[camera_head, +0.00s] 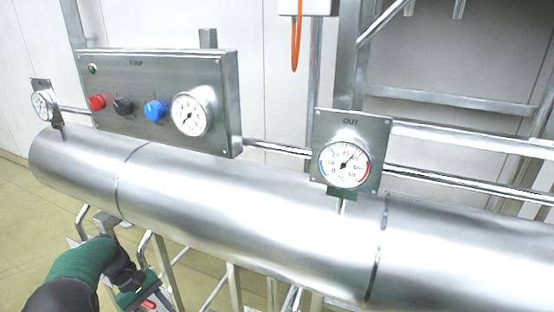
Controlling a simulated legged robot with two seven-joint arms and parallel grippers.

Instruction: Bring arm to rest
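My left arm, with a green and black forearm (82,264), comes in at the lower left. Its gripper (148,297) is low, in front of and below the large metal cylinder (250,215), close to the bottom edge of the view. The gripper is dark and green with a small red part. It is small and partly cut off, so I cannot tell how far its fingers are apart, and I see no object in it. My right arm and gripper are not in view.
A control panel (140,85) with red, black and blue knobs and a gauge stands behind the cylinder. An OUT gauge (345,164) is at the right and a smaller gauge (42,106) at the left. Metal frame legs (168,270) stand near my gripper. Open floor (25,230) lies left.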

